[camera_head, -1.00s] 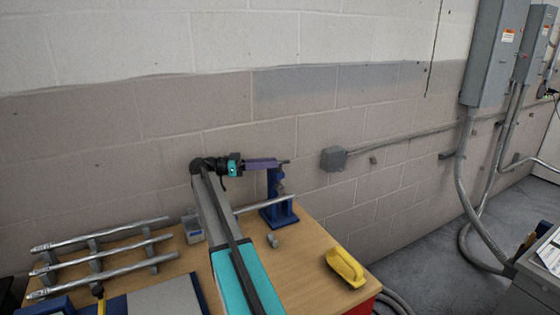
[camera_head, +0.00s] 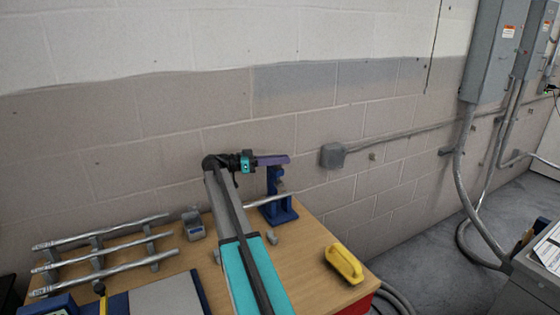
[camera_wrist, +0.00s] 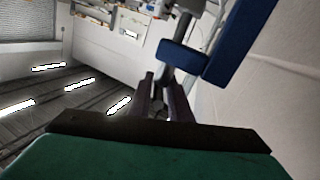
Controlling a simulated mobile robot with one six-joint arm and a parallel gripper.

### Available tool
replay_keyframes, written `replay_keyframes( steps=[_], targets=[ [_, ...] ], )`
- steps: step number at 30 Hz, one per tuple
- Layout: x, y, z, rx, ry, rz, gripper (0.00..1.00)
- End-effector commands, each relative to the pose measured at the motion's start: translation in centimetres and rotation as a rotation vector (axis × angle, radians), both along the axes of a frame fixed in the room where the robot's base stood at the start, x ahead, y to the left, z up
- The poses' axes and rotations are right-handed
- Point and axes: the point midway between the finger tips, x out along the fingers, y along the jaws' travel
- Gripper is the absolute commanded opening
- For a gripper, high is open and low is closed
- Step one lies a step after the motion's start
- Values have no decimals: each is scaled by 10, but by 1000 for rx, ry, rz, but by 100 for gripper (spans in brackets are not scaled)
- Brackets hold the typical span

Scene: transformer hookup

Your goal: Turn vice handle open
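The blue vice (camera_head: 278,207) stands on the right part of the wooden bench, against the wall side. In the wrist view its blue body (camera_wrist: 236,45) fills the upper right, with a grey bar (camera_wrist: 178,36) beside it. My gripper (camera_head: 287,158), with purple fingers, is level at the top of the vice in the head view. In the wrist view the two fingers (camera_wrist: 163,82) stand apart with a narrow gap, pointing at the grey part under the blue block. The vice handle is small and partly hidden by the fingers; I cannot tell whether they touch it.
A rack of metal conduits (camera_head: 100,245) lies on the bench's left. A yellow tool (camera_head: 344,264) lies at the right edge. A grey wall box (camera_head: 332,155) is right of the vice.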

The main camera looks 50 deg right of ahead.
Motion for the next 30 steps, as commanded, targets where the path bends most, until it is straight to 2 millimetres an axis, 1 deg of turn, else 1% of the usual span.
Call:
replay_keyframes(
  steps=[7,18,30],
  targets=[
    [-2,2,-3,2,0,6,0],
    [-3,3,-5,3,-1,86,0],
    [-1,3,-2,4,1,142,0]
  ],
)
